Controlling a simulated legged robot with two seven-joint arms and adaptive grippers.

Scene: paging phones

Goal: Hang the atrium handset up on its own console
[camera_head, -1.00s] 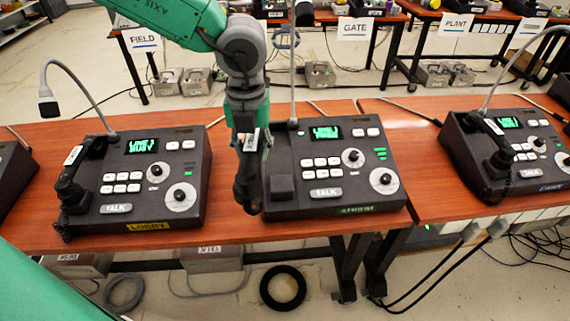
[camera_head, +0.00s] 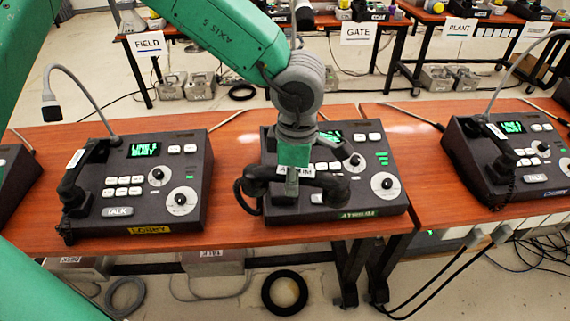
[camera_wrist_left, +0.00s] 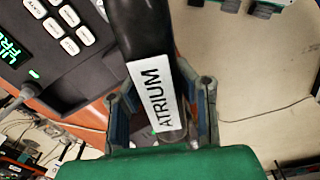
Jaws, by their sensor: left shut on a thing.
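The atrium handset (camera_head: 326,184) is black with a white label. It lies crosswise in the head view, in front of the atrium console (camera_head: 377,208), and hides part of its face. My left gripper (camera_head: 294,178) comes down from above and is shut on the handset's middle. In the left wrist view the handset (camera_wrist_left: 138,28) runs up from between the fingers (camera_wrist_left: 162,125), its ATRIUM label readable. The handset looks held over the console; I cannot tell whether it touches. The console's left cradle area is mostly hidden by the handset and arm. My right gripper is not in view.
The lobby console (camera_head: 150,207), with its own handset (camera_head: 72,187) on its left side, stands to the left. Another console (camera_head: 515,165) with a handset stands to the right. Bare table (camera_head: 233,165) lies between the lobby and atrium consoles. Gooseneck microphones rise behind them.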

